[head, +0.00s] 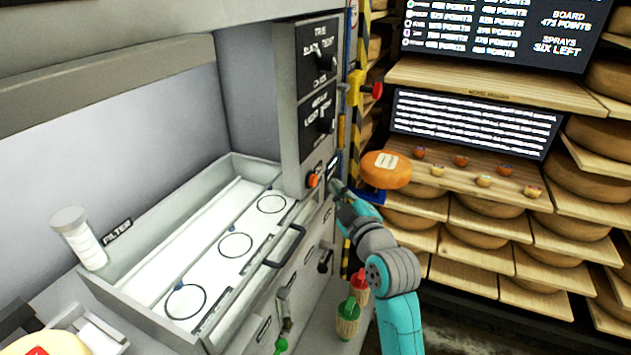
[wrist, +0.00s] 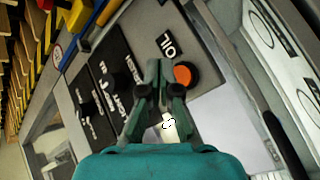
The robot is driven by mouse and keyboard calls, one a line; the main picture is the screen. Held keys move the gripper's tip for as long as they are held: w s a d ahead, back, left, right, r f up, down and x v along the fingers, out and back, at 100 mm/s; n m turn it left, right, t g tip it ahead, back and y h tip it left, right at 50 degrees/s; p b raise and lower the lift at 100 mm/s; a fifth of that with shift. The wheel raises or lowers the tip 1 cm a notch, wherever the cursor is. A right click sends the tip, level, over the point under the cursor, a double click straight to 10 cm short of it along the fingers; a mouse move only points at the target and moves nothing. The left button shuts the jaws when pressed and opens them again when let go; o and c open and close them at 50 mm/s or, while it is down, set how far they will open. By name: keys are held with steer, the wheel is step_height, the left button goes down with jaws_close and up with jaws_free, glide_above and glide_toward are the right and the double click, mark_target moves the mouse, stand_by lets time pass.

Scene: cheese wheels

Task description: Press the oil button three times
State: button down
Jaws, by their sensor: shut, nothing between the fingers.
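The oil button is a round orange button (head: 312,180) on the grey machine's front, below two black knob panels. My gripper (head: 337,188) is shut and empty, in front of the machine just right of the button in the head view. In the wrist view my gripper's fingertips (wrist: 163,66) appear just left of the button and cover a little of its edge. I cannot tell whether they touch the panel.
A tray with three ringed spots (head: 235,245) and a handle (head: 285,248) lies left of my arm. An orange cheese wheel (head: 386,170) stands right of the gripper on a blue support. Red- and green-capped bottles (head: 348,310) stand below. Cheese shelves (head: 480,255) fill the right.

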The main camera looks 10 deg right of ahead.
steer(key=shift+w+a, duration=0.55)
steer(key=shift+a, duration=0.2)
steer(key=shift+w+a, duration=0.1)
steer(key=shift+a, duration=0.05)
stand_by(0.9)
steer(key=shift+w+a, duration=0.15)
steer(key=shift+a, duration=0.05)
steer(key=shift+w+a, duration=0.25)
steer(key=shift+a, duration=0.05)
stand_by(1.0)
steer(key=shift+d, duration=0.1)
steer(key=shift+s+d, duration=0.5)
steer(key=shift+d, duration=0.05)
stand_by(0.3)
steer(key=s+d, duration=0.1)
steer(key=d, duration=0.1)
steer(key=s+d, duration=0.2)
stand_by(0.4)
